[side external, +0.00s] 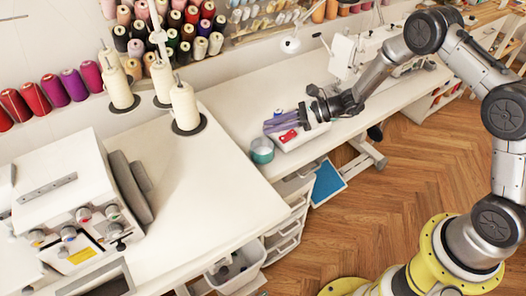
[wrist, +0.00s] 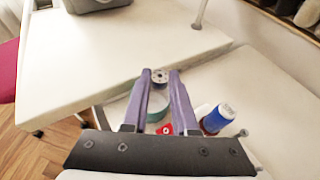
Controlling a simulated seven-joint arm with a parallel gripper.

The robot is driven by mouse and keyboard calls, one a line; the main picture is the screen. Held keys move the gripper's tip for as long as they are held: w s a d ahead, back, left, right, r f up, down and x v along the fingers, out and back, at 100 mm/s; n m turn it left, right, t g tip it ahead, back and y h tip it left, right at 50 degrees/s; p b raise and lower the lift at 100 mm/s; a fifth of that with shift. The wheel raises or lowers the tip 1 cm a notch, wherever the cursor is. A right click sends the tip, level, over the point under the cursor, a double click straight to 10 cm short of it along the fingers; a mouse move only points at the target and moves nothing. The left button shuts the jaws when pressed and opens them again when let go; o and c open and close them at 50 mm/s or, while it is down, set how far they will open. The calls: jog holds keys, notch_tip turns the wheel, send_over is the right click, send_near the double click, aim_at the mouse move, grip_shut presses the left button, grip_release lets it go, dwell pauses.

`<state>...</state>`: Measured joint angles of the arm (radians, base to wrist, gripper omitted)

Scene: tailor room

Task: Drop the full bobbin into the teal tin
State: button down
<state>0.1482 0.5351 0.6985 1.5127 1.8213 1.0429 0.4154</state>
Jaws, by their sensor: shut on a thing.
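The teal tin (side external: 262,150) stands on the white table, below and slightly left of my gripper (side external: 268,127) in the side view. In the wrist view, the teal tin (wrist: 157,113) shows between and behind the purple fingers, partly hidden by them. My gripper (wrist: 160,74) is shut on a small grey round bobbin (wrist: 159,77), held between the fingertips. In the wrist view the bobbin appears beyond the tin, not over its opening.
Large cream thread cones (side external: 185,106) and a sewing machine (side external: 70,195) stand to the left. The white tabletop (side external: 215,185) between is clear.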

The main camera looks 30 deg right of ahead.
jog(key=shift+f, duration=2.3)
jog(key=c, duration=0.6)
grip_release()
jog(key=shift+s+d, duration=0.1)
jog(key=v, duration=1.3)
jog(key=shift+d+r, duration=0.2)
jog(key=shift+s, duration=0.1)
